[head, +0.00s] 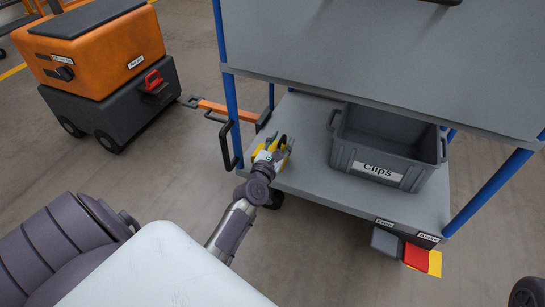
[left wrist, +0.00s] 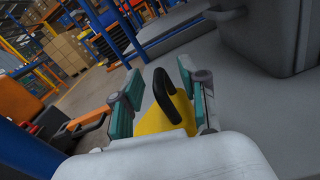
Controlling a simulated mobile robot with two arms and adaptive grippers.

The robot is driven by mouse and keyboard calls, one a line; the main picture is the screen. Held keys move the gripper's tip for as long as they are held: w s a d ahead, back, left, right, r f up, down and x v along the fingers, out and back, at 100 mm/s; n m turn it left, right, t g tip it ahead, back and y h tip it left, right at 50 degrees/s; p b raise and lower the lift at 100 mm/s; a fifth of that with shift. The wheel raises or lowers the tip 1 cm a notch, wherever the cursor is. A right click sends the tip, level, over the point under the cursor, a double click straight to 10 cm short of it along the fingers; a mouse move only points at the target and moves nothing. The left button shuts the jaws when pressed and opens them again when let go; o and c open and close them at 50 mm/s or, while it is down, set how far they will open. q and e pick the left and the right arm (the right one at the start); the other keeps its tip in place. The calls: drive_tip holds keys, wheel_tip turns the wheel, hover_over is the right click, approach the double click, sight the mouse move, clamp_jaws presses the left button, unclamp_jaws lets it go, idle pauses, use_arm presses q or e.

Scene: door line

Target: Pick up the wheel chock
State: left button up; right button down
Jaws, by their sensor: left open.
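The wheel chock (left wrist: 152,122) is yellow with a black loop handle (left wrist: 166,96). It is on the lower shelf (head: 310,183) of the blue and grey cart, near the shelf's left end. In the head view my left gripper (head: 272,151) reaches over the shelf and hides most of the chock. In the left wrist view my left gripper (left wrist: 158,95) is open, with its teal-padded fingers on either side of the chock and handle. A gap shows between the handle and each finger. My right gripper is not in view.
A grey bin labelled Clips (head: 379,172) stands on the shelf to the right. The cart's upper deck (head: 390,55) overhangs the shelf, and a blue post (head: 231,110) rises left of my gripper. An orange and black tugger (head: 110,75) stands at upper left.

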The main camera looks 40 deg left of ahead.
use_arm(q)
drive_tip(key=shift+w+a, duration=0.2)
drive_tip(key=shift+w, duration=0.4)
clamp_jaws()
drive_tip(key=shift+r, duration=0.1)
